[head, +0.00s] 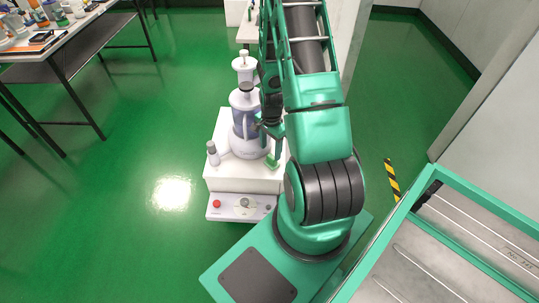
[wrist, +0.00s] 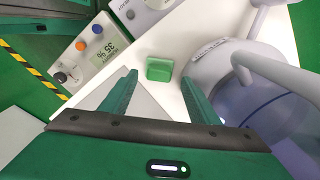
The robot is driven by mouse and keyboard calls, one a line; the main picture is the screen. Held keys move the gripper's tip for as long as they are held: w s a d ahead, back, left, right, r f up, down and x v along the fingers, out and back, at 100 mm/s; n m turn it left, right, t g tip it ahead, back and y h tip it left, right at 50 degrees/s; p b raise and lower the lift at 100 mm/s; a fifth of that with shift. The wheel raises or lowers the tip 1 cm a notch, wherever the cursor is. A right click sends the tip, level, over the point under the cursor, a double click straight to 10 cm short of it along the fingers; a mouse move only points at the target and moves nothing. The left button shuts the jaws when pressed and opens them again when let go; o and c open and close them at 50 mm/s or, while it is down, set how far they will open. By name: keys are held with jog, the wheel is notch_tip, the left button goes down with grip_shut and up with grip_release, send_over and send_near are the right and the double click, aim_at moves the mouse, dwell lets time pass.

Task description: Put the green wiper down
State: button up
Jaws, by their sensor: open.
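The green wiper (wrist: 159,69) is a small green block on the white top (wrist: 178,38) of a cabinet. In the wrist view it is just beyond and between my two fingertips. My gripper (wrist: 158,82) is open, its green fingers spread apart, with nothing seen clamped between them. In the head view a small green piece, seemingly the wiper (head: 272,161), shows at the right side of the white cabinet top (head: 235,182). My gripper (head: 273,133) is above it there, partly hidden by my arm.
A large jug-like device (head: 244,125) with a bluish vessel stands close beside my gripper; its handle (wrist: 275,75) is near the right finger. A small white bottle (head: 213,153) stands on the left.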

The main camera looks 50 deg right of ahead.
notch_tip(320, 180, up, 7)
notch_tip(320, 180, up, 18)
jog(key=n+h, duration=0.1)
jog(key=n, duration=0.5)
send_over(271, 157)
jog(key=s+a, duration=0.4)
jog(key=s, duration=0.2)
jog(key=s+a+r+n+y, duration=0.1)
jog(key=s+a+r+n, duration=0.5)
jog(key=s+r, duration=0.5)
jog(key=shift+s+a, duration=0.45)
jog(key=shift+a, duration=0.1)
jog(key=shift+w+f, duration=0.25)
jog(key=shift+w, duration=0.35)
jog(key=shift+c, duration=0.5)
